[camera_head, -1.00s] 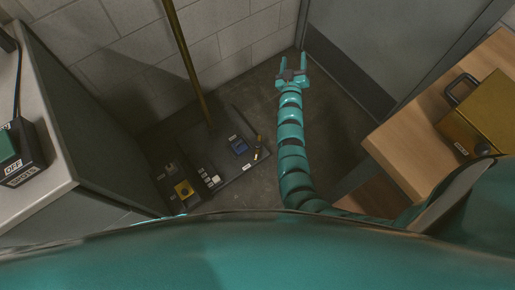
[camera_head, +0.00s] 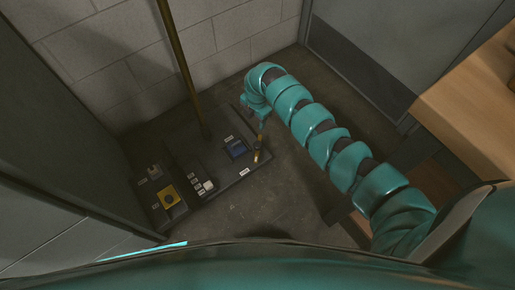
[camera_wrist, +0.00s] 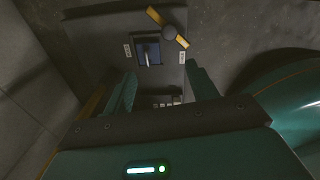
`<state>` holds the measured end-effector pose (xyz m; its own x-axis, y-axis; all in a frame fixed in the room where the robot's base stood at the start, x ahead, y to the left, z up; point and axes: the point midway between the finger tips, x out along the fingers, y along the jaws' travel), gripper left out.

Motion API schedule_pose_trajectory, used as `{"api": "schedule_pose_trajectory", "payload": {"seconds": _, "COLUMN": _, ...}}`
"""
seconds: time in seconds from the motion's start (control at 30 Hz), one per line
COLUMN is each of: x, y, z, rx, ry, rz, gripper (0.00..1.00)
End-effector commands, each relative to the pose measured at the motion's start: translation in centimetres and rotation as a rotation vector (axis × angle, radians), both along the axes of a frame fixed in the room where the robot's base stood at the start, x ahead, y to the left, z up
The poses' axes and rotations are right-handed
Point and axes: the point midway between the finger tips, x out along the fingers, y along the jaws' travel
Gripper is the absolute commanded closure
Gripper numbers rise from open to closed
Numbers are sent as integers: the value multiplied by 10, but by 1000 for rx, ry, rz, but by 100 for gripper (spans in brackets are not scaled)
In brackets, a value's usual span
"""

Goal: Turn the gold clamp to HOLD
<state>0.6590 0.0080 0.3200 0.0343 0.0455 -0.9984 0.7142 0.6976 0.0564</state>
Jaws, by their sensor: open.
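The gold clamp (camera_head: 257,155) sits at the right edge of a dark base plate (camera_head: 215,183) on the floor. In the wrist view the clamp (camera_wrist: 155,15) is a gold bar lying diagonally across a dark round hub. Pale labels lie on the plate, one (camera_wrist: 182,57) near the clamp's lower right end and one (camera_wrist: 127,50) to the left; their words are too small to read. My gripper (camera_wrist: 163,82) is open and empty, its two fingers pointing toward the plate, with the clamp beyond the tips. In the head view it is small and partly hidden by my arm.
A blue part (camera_head: 236,148) is on the plate near the clamp, with white and black switches (camera_head: 207,185) and a yellow block (camera_head: 169,196) further left. A gold pole (camera_head: 180,65) rises from the plate. A wooden table (camera_head: 470,95) stands at right. Floor below the plate is clear.

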Motion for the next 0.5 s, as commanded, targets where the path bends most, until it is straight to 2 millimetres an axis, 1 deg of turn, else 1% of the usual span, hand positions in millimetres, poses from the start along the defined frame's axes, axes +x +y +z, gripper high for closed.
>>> {"api": "schedule_pose_trajectory", "payload": {"seconds": 0.03, "x": -4, "y": -5, "z": -4, "rx": -25, "ry": 15, "rz": 26, "gripper": 43}}
{"api": "schedule_pose_trajectory", "payload": {"seconds": 0.1, "x": -8, "y": -9, "z": -5, "rx": -45, "ry": 31, "rz": 48, "gripper": 43}}
{"api": "schedule_pose_trajectory", "payload": {"seconds": 0.27, "x": -10, "y": -10, "z": -16, "rx": -50, "ry": 37, "rz": 53, "gripper": 43}}
{"api": "schedule_pose_trajectory", "payload": {"seconds": 0.37, "x": -11, "y": -9, "z": -30, "rx": -47, "ry": 37, "rz": 52, "gripper": 43}}
{"api": "schedule_pose_trajectory", "payload": {"seconds": 0.47, "x": -11, "y": -7, "z": -46, "rx": -44, "ry": 37, "rz": 52, "gripper": 43}}
{"api": "schedule_pose_trajectory", "payload": {"seconds": 0.5, "x": -10, "y": -8, "z": -55, "rx": -44, "ry": 37, "rz": 50, "gripper": 43}}
